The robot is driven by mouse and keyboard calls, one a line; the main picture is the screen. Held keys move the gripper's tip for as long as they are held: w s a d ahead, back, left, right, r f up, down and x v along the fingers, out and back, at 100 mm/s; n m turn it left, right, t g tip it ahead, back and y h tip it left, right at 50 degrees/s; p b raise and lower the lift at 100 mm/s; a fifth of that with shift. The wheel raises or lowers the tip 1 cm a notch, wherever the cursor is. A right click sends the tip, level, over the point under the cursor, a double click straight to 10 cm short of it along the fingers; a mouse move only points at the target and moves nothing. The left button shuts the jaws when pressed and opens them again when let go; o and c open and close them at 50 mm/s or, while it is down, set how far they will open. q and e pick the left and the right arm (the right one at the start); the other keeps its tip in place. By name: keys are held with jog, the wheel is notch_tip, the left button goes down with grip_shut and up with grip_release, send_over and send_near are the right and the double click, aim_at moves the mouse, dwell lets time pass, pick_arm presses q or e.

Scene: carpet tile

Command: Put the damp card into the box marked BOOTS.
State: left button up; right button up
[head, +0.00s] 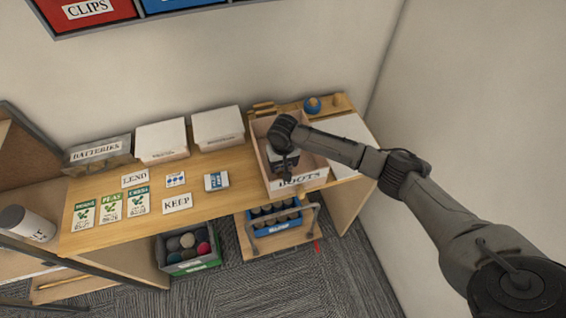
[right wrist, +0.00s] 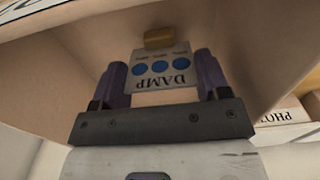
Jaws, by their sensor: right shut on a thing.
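The box marked BOOTS (head: 299,182) is an open wooden box with a white label on its front, at the right end of the desk. My right gripper (head: 284,168) reaches down over its opening, fingers low in it. In the right wrist view, my right gripper (right wrist: 160,88) is shut on the damp card (right wrist: 161,68), a pale card with DAMP printed on it and a row of three blue dots. Tan box walls (right wrist: 268,50) surround it there. In the head view the card is hidden by my gripper. My left gripper is not in view.
Cards lettered LEND (head: 135,178) and KEEP (head: 177,203) lie on the desk (head: 240,199) with several other cards. A blue round thing (head: 312,105) is behind the BOOTS box. A bin of balls (head: 187,250) sits below.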

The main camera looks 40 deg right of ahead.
jog(key=shift+f, duration=0.15)
jog(key=o, duration=0.9)
notch_tip(320, 180, up, 12)
jog(key=shift+r+p, duration=0.2)
jog(key=shift+p, duration=0.2)
